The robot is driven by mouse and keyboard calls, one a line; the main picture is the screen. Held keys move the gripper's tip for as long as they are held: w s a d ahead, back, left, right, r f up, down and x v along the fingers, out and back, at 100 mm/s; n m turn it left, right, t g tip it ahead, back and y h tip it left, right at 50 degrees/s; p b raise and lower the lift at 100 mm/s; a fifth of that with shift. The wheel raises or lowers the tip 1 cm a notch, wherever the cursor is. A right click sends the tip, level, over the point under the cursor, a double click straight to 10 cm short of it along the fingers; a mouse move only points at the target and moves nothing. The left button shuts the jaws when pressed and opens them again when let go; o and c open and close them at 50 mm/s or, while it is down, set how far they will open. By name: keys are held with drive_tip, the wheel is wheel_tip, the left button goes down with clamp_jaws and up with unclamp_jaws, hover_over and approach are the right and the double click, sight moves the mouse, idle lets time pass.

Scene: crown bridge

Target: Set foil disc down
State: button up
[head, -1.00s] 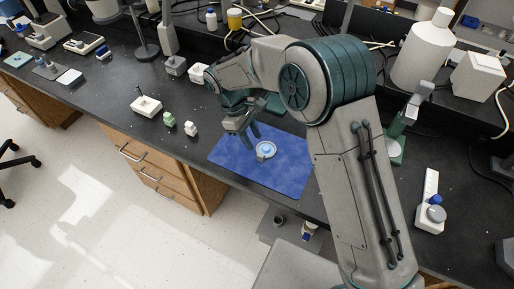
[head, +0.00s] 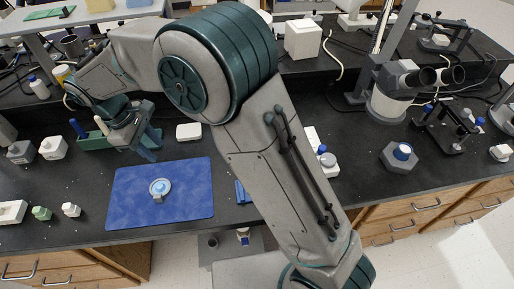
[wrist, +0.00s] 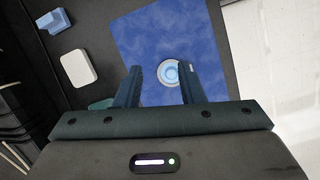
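A round pale grey disc with a light blue round piece on top (head: 160,188) lies on the blue mat (head: 190,208), near its middle. I cannot tell which part is foil. In the wrist view the disc (wrist: 170,73) shows beyond my fingertips, near the right finger. My gripper (head: 150,146) is above the mat's back edge, apart from the disc. In the wrist view my gripper (wrist: 160,69) has its two fingers spread with nothing held between them.
A green rack (head: 95,142) stands behind the mat's left part, and a white box (head: 188,131) behind its right part. Small green (head: 41,213) and white (head: 71,209) blocks sit left of the mat. A blue object (head: 242,192) lies to the right. Bare mat surrounds the disc.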

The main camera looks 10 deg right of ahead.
drive_tip(key=s+d+r+m+y, duration=0.1)
drive_tip(key=d+r+m, duration=0.25)
drive_tip(key=d, duration=0.65)
drive_tip(key=s+d+r+m+y, duration=0.1)
drive_tip(key=d+r+m, duration=0.25)
drive_tip(key=d, duration=0.65)
drive_tip(key=s+d+f+m+t+y, duration=0.1)
drive_tip(key=s+d+m+t, duration=0.2)
drive_tip(key=s+d+m, duration=0.5)
drive_tip(key=s+d, duration=0.2)
drive_tip(key=d, duration=0.3)
drive_tip(key=shift+s, duration=0.4)
